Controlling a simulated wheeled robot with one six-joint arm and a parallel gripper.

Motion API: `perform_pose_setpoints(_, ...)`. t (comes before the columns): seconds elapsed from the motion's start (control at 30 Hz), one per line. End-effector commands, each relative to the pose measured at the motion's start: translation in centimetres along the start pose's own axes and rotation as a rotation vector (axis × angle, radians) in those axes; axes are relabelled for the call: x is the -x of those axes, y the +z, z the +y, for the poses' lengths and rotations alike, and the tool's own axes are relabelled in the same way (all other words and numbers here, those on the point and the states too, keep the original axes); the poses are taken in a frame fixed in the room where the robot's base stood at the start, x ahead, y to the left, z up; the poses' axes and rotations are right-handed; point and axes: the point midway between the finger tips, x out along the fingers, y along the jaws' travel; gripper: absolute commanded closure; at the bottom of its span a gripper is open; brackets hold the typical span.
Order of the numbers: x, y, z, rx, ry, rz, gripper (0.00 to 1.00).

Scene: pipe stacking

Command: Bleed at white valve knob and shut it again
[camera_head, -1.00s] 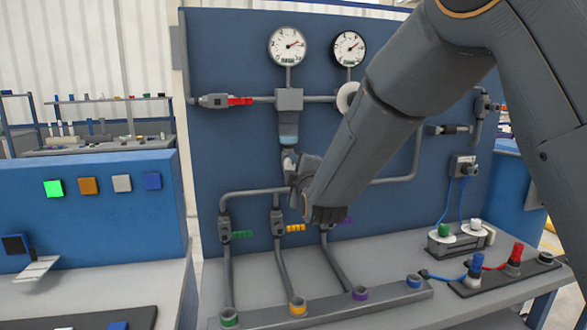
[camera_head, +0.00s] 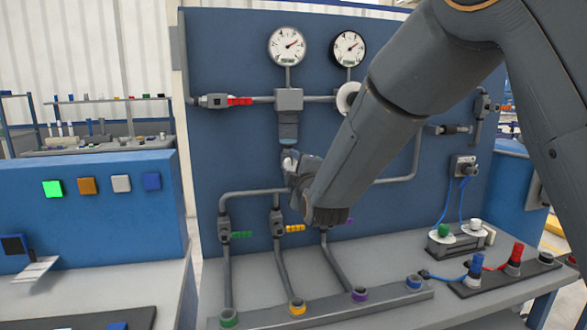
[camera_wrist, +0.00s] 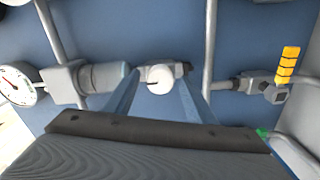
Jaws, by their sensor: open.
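The white valve knob (camera_wrist: 159,79) shows in the wrist view as a round white cap on a grey fitting below the filter body. My gripper (camera_wrist: 157,84) is open, with one finger on each side of the knob; I cannot tell whether either finger touches it. In the head view the knob (camera_head: 289,160) is a small white patch below the grey filter bowl (camera_head: 288,127), partly hidden by my gripper (camera_head: 294,167), which reaches it from the lower right.
Two gauges (camera_head: 287,46) sit above on the blue panel. Pipes with a red valve handle (camera_head: 240,101), a green handle (camera_head: 242,234) and a yellow handle (camera_head: 295,229) run close around the gripper. My arm hides part of the panel's middle. Coloured plugs (camera_head: 515,255) stand at lower right.

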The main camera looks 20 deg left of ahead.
Motion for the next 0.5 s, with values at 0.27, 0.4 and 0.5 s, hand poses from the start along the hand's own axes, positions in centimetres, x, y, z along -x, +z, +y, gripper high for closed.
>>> perform_pose_setpoints(0.27,4.3,0.1,0.0,0.0,0.001,0.0,0.5)
perform_pose_setpoints(0.4,6.0,0.1,0.0,0.001,0.001,0.0,0.5)
perform_pose_setpoints(0.5,6.8,0.1,0.1,0.001,0.002,-0.001,0.5)
